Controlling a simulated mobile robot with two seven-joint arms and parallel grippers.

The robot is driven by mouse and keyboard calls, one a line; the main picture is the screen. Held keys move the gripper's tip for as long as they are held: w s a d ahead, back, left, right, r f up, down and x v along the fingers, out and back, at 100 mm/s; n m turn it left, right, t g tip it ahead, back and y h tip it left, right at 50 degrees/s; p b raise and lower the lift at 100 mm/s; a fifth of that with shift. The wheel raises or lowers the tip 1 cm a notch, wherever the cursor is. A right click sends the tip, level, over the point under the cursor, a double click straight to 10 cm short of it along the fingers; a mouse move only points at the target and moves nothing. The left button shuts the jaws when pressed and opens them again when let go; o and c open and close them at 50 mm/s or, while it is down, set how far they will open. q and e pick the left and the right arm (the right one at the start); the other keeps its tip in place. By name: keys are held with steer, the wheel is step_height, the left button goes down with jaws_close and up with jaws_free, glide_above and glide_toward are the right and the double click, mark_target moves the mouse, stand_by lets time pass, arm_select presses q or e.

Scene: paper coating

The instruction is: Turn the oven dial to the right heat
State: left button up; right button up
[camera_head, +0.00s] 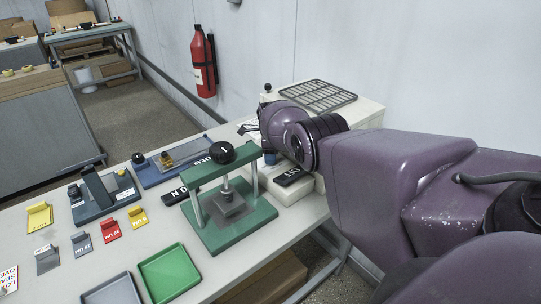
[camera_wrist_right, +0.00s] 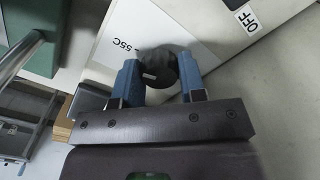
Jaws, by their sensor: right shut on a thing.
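The oven (camera_head: 362,112) is a pale box with a wire rack on top, at the back right of the bench in the head view. Its dark round dial (camera_wrist_right: 160,68) shows in the right wrist view, with a small light mark, beside a white panel reading 55C. My right gripper (camera_wrist_right: 158,62) has its two blue fingers on either side of the dial, shut on it. In the head view my purple wrist hides the dial, and only a little blue finger shows. My left gripper is not in view.
A green press (camera_head: 241,226) with a black knob stands left of the oven. Green (camera_head: 170,273) and grey (camera_head: 112,289) trays, coloured tags and a blue device lie leftward. A fire extinguisher (camera_head: 204,62) hangs on the wall.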

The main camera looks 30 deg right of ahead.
stand_by(0.4)
steer(key=o, duration=0.9)
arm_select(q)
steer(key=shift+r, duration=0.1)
arm_select(e)
steer(key=shift+r, duration=0.1)
step_height(320, 180, up, 3)
steer(key=p, duration=0.3)
steer(key=shift+r, duration=0.85)
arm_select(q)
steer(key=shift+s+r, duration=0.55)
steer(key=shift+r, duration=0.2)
arm_select(e)
steer(key=shift+r, duration=3)
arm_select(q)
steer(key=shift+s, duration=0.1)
arm_select(e)
steer(key=shift+s+f, duration=0.1)
